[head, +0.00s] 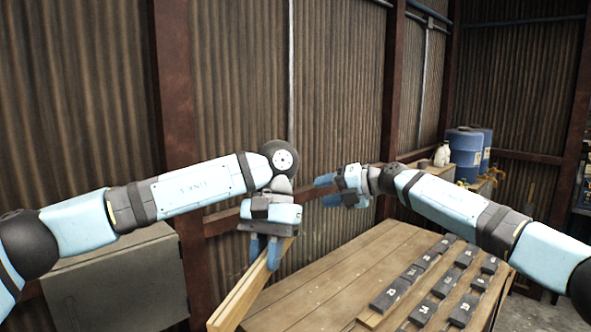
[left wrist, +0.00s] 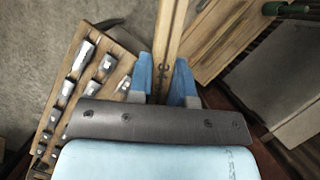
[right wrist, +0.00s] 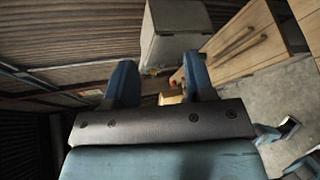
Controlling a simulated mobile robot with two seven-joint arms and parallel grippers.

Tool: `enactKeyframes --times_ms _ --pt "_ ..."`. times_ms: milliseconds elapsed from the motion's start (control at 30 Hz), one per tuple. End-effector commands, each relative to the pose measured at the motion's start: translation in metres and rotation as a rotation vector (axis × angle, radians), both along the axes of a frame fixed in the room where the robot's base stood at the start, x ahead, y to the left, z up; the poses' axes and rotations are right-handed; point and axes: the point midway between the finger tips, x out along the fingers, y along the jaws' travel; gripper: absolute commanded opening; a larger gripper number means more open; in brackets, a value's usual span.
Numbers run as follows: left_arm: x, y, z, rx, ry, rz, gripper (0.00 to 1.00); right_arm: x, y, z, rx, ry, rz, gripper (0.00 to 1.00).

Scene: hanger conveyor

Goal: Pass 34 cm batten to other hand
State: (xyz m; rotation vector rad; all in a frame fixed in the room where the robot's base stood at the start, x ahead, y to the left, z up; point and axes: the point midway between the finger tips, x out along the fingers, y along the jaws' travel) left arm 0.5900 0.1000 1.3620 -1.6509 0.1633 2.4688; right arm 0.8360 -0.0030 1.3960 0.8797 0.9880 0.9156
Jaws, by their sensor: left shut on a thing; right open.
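The batten (head: 240,300) is a long, light wooden strip. My left gripper (head: 262,256) points down and is shut on it near its far end, above the left part of the wooden table. The batten slants toward the lower left of the head view. In the left wrist view the batten (left wrist: 171,38) runs upward from between the blue fingers. My right gripper (head: 327,191) is open and empty, to the right of the left gripper and apart from the batten. Its two spread fingers (right wrist: 160,82) show in the right wrist view, with nothing clearly between them.
The wooden table (head: 352,262) carries several dark numbered blocks (head: 420,312) in rows on its right side. A grey cabinet (head: 120,285) stands at the left. Blue drums (head: 463,150) stand at the back right. A corrugated wall with posts rises behind the arms.

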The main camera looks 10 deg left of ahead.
Motion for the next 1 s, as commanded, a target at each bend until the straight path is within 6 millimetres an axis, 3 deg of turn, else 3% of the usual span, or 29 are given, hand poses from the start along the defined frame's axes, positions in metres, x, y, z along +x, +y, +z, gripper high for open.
enactKeyframes --times_ms 33,100,300,500,767,1000 --pt "0.0 0.0 0.0 0.0 0.0 0.0 0.0 0.001 0.004 0.019 -0.072 -0.01 0.017 0.49" --pt "0.0 0.0 0.0 0.0 0.0 0.0 0.0 -0.004 0.013 0.032 -0.187 0.019 0.05 0.49" --pt "0.0 0.0 0.0 0.0 0.0 0.0 0.0 -0.044 0.057 0.043 -0.644 0.248 0.083 0.49" --pt "0.0 0.0 0.0 0.0 0.0 0.0 0.0 -0.078 0.068 0.061 -1.005 0.424 -0.062 0.49" --pt "0.0 0.0 0.0 0.0 0.0 0.0 0.0 -0.096 0.068 0.077 -1.174 0.499 -0.196 0.49" --pt "0.0 0.0 0.0 0.0 0.0 0.0 0.0 -0.096 0.067 0.045 -1.179 0.505 -0.197 0.49"
